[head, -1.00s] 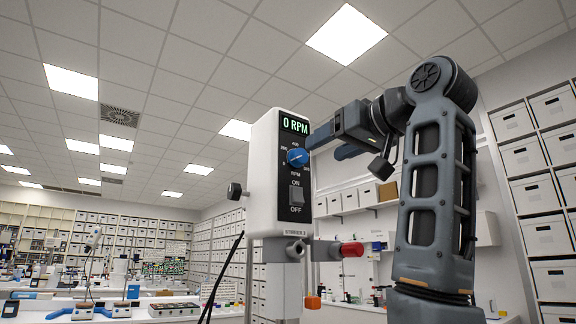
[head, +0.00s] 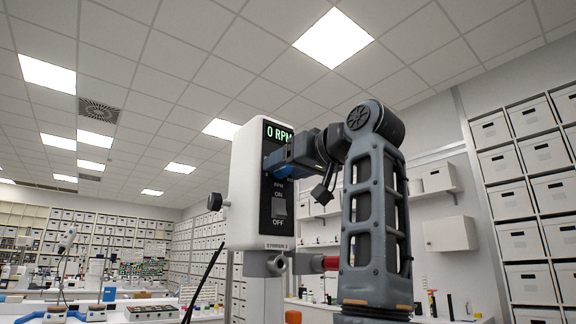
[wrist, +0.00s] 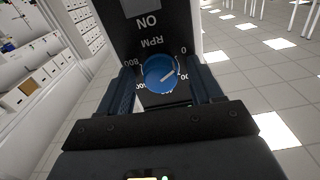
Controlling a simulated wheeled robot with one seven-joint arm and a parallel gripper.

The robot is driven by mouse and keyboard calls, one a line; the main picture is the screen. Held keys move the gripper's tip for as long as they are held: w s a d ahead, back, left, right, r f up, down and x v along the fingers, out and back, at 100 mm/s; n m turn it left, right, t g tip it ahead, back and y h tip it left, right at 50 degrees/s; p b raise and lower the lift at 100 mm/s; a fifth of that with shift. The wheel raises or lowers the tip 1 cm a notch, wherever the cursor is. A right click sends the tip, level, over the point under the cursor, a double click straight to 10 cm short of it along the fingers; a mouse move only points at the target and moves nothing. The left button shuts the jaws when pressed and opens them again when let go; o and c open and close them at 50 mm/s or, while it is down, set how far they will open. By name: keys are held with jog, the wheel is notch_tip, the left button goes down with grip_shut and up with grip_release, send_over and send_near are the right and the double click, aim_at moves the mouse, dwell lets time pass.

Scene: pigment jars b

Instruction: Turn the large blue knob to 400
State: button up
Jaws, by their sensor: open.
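The large blue knob (wrist: 161,73) is on the black front panel (wrist: 152,25) of the stirrer; the wrist view shows it upside down. Its white mark points to the upper right in that view, on the side of the 0. The display (head: 278,132) reads 0 RPM. My gripper (wrist: 162,85) is open, with one finger on each side of the knob. Small gaps seem to show between fingers and knob; I cannot tell whether either touches. In the head view my gripper (head: 270,162) covers the knob.
An ON/OFF switch (head: 279,208) sits on the panel just below the knob. The white stirrer housing (head: 243,190) stands on a post, with a dark side knob (head: 215,201) at left and a red-ended clamp (head: 329,263) below. Shelves of boxes line the right wall.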

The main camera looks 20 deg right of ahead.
jog(key=shift+c, duration=0.4)
jog(key=c, duration=1)
